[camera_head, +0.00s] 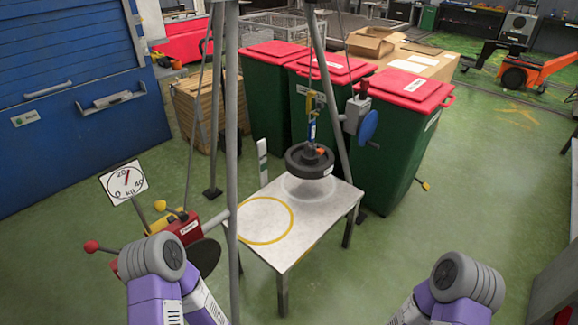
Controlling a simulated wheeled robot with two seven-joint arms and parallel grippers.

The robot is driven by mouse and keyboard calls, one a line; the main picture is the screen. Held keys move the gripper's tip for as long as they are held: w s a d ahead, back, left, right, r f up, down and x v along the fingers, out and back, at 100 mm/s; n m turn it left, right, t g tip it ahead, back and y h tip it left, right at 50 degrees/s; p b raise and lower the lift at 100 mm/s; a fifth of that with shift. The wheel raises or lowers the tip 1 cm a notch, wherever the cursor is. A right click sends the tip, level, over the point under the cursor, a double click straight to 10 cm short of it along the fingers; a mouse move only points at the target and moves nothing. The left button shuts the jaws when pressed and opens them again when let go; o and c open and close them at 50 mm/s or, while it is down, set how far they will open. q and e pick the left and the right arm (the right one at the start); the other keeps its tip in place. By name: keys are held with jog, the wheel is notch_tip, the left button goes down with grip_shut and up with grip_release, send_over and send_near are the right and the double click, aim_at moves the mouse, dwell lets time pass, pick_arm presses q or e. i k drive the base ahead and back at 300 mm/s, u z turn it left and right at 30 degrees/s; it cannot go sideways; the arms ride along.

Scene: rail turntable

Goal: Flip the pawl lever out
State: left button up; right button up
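A red winch housing (186,230) sits low on the near tripod leg at the left, partly hidden by my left arm. A short lever with yellow knobs (166,208) stands on top of it; it looks like the pawl lever, but I cannot be sure. A rod with a red ball (91,246) sticks out to the left of the housing. A dark round disc (205,256) shows at its right. My two purple arms come in at the bottom edge, the left one close in front of the winch. Neither gripper shows.
A black ring-shaped weight (309,160) hangs by a hook over a white table (290,252) with a yellow circle. A dial (123,183) stands at left. A grey box with a blue disc (368,125) is on another tripod leg (331,95). Red-lidded green bins (400,140) stand behind.

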aim_at(160, 205)
jog(key=u, duration=1.75)
